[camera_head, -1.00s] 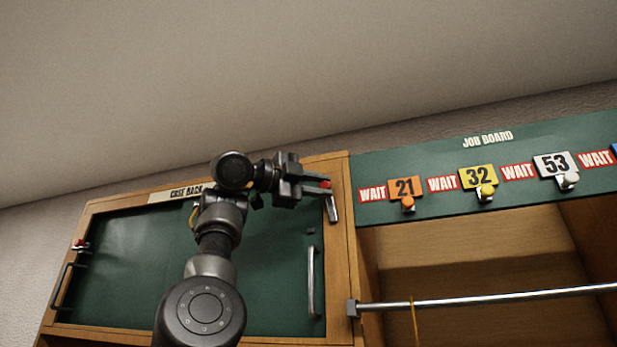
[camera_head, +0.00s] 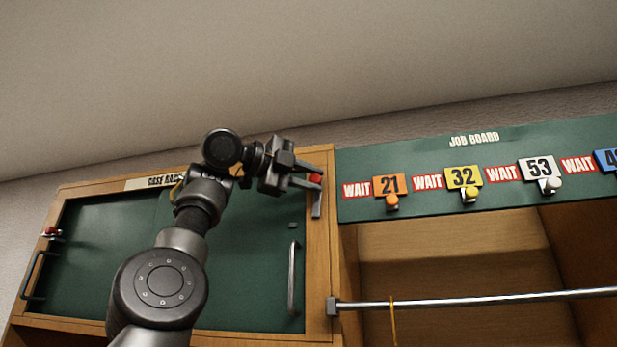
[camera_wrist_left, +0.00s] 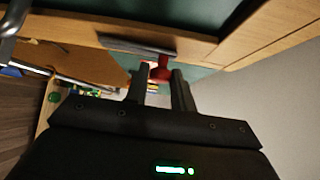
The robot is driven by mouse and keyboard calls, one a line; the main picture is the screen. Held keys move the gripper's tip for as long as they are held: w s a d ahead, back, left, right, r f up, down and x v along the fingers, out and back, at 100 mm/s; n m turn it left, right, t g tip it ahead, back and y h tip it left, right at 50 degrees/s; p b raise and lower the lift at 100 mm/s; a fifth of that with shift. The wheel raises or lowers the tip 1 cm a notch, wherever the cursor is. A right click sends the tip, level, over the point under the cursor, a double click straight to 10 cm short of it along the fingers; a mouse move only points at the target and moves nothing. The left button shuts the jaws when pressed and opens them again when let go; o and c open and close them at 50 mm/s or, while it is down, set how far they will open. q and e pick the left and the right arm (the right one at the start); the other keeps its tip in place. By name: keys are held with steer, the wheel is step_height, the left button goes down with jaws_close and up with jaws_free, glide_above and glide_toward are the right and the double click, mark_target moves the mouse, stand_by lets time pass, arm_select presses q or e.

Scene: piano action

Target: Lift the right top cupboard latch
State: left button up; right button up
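The right top cupboard latch is a grey metal lever (camera_head: 316,203) with a red knob (camera_head: 316,180), on the wooden frame at the cupboard's upper right corner. The lever hangs down. My left gripper (camera_head: 308,177) is at the knob, its fingers reaching in from the left. In the left wrist view, the two fingers (camera_wrist_left: 162,88) stand apart, with the red knob (camera_wrist_left: 161,70) between or just beyond their tips. I cannot tell whether they touch it. My right gripper is in neither view.
The green cupboard door (camera_head: 110,250) is shut, with a vertical handle (camera_head: 293,278). Another red-knobbed latch (camera_head: 50,232) is at its left edge. The job board (camera_head: 440,200) with numbered tags is to the right, above an open bay with a metal rail (camera_head: 470,299).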

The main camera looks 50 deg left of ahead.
arm_select(q)
steer(key=o, duration=0.3)
steer(key=shift+w+d, duration=0.15)
steer(key=b+v, duration=0.1)
steer(key=v, duration=0.9)
steer(key=shift+s+b, duration=0.3)
steer(key=shift+s, duration=0.1)
